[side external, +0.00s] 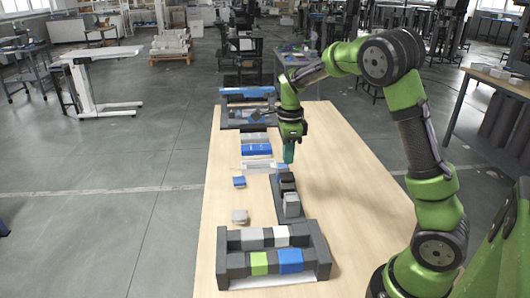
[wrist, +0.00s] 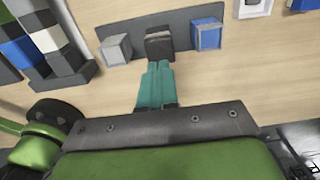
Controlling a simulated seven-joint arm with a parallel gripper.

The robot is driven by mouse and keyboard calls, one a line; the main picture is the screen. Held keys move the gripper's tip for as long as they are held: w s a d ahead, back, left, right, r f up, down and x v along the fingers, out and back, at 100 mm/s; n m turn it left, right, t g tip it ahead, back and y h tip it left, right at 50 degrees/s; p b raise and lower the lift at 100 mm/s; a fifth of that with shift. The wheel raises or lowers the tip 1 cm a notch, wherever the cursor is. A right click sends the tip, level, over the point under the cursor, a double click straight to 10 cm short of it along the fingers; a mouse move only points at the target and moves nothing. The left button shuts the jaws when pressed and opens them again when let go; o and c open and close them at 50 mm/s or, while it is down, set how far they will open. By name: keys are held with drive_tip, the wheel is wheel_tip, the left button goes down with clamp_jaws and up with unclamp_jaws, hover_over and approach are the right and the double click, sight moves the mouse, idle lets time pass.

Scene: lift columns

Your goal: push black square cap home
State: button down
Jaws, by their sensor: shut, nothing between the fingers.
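A dark base plate (side external: 278,208) carries three square columns in a row; it also shows in the wrist view (wrist: 180,22). The black square cap (wrist: 159,44) is on the middle column, which shows dark in the side view (side external: 287,181). A grey column (wrist: 116,49) stands on one side and a blue one (wrist: 207,35) on the other. My gripper (side external: 289,160) points down with its teal fingers shut and empty, near the middle and blue columns. In the wrist view its fingertips (wrist: 158,66) appear just by the black cap; I cannot tell whether they touch.
A blue block (side external: 239,182) and a grey block (side external: 240,216) lie loose left of the plate. A dark rack (side external: 317,243) with several coloured blocks stands at the front. Another dark rack (side external: 230,116) and blue and white items stand at the back. The table's right side is clear.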

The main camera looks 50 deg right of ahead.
wheel_tip(320, 180, up, 5)
drive_tip(key=shift+f, duration=0.15)
idle(0.3)
